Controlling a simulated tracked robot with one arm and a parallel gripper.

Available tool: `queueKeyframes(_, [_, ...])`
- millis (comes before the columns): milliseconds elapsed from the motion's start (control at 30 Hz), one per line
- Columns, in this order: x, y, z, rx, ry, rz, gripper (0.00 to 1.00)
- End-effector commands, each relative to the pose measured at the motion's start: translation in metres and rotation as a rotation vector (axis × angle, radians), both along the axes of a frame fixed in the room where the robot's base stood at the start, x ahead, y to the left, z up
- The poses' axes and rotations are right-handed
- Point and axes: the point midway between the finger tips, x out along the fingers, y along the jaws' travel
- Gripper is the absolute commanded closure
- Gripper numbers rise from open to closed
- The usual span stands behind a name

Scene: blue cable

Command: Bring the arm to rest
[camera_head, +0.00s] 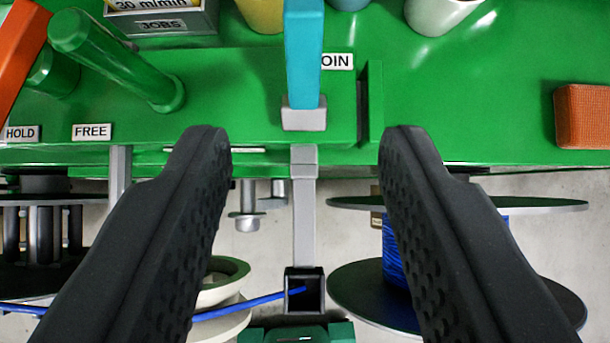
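My gripper (305,150) is open and empty, with its two black ribbed fingers wide apart in the foreground. A light blue lever (303,60) in a grey socket stands on the green machine, in line with the gap between the fingers. A label ending in "OIN" (337,61) is beside it, partly hidden by the lever. The left finger hides part of the cable.
A reel of blue cable (396,262) stands behind the right finger. The green machine top (460,90) carries a green handle (117,62), an orange lever (20,50), HOLD (20,133) and FREE (92,131) labels, a grey counter (162,18), cups along the top and an orange block (582,116).

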Motion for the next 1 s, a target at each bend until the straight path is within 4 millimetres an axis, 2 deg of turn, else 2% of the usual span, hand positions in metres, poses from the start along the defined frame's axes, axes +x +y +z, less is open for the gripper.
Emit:
queueKeyframes(167, [0.000,0.000,0.001,0.000,-0.002,0.000,0.60])
queueKeyframes(267, [-0.004,0.002,0.011,-0.001,-0.014,0.001,0.60])
queueKeyframes(367, [-0.013,0.006,0.036,-0.004,-0.045,0.004,0.60])
queueKeyframes(567, [-0.047,0.020,0.103,-0.012,-0.127,0.014,0.60])
queueKeyframes(700, [-0.076,0.029,0.151,-0.015,-0.195,0.020,0.60])
queueKeyframes(1000, [-0.149,0.047,0.235,-0.021,-0.327,0.035,0.60])
